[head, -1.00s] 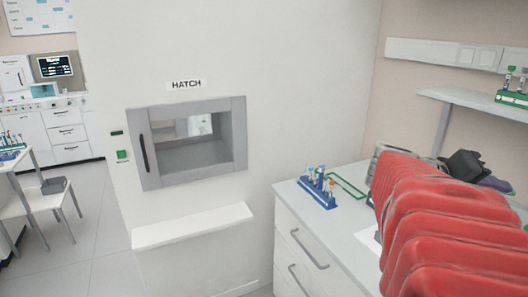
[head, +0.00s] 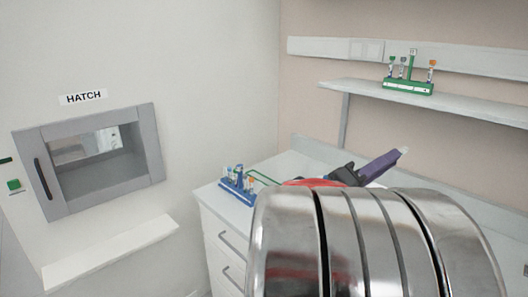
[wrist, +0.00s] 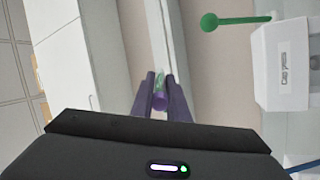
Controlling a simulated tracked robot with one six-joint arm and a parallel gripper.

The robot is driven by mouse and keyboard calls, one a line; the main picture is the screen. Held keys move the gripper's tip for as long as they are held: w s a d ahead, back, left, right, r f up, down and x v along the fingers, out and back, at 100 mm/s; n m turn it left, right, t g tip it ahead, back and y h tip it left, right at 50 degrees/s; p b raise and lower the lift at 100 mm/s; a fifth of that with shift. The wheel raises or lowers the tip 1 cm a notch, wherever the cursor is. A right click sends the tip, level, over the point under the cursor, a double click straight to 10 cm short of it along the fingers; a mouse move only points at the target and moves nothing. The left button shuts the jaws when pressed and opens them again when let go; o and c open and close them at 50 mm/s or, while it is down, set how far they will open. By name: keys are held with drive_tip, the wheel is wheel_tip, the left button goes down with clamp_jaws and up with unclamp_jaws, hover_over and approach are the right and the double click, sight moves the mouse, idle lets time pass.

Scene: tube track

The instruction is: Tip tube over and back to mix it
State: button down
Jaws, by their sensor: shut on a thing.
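My gripper (head: 398,156) is in the air above the counter, its purple fingers pointing up and to the right in the head view. In the wrist view my gripper (wrist: 160,92) is shut on a tube with a purple cap (wrist: 160,101). The cap sits between the fingers, and a greenish part of the tube (wrist: 160,78) shows beyond it. In the head view only a small pale end of the tube (head: 404,150) shows past the fingertips. The tube looks tilted; its contents are too small to tell.
A blue rack (head: 238,190) with several tubes stands on the white counter (head: 212,196), beside a green outline. A green rack (head: 408,88) with tubes is on the wall shelf (head: 470,106). The hatch (head: 92,158) is at left. A white box (wrist: 283,65) shows in the wrist view.

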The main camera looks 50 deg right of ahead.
drive_tip(key=shift+g+h, duration=0.6)
drive_tip(key=shift+h, duration=0.7)
drive_tip(key=shift+h, duration=0.3)
drive_tip(key=shift+r, duration=0.15)
drive_tip(key=shift+y, duration=0.4)
drive_tip(key=t+y, duration=0.1)
drive_tip(key=y, duration=0.2)
drive_tip(key=shift+f+t+y, duration=0.2)
drive_tip(key=shift+t+y, duration=0.5)
drive_tip(key=shift+y, duration=0.55)
drive_tip(key=shift+f+t+y, duration=0.15)
drive_tip(key=shift+t+y, duration=0.55)
drive_tip(key=shift+y, duration=0.55)
drive_tip(key=shift+f+t+y, duration=0.2)
drive_tip(key=shift+t+y, duration=0.7)
drive_tip(key=shift+y, duration=1.1)
drive_tip(key=shift+a+f+t+y, duration=0.15)
drive_tip(key=shift+t+y, duration=0.85)
drive_tip(key=shift+y, duration=1.1)
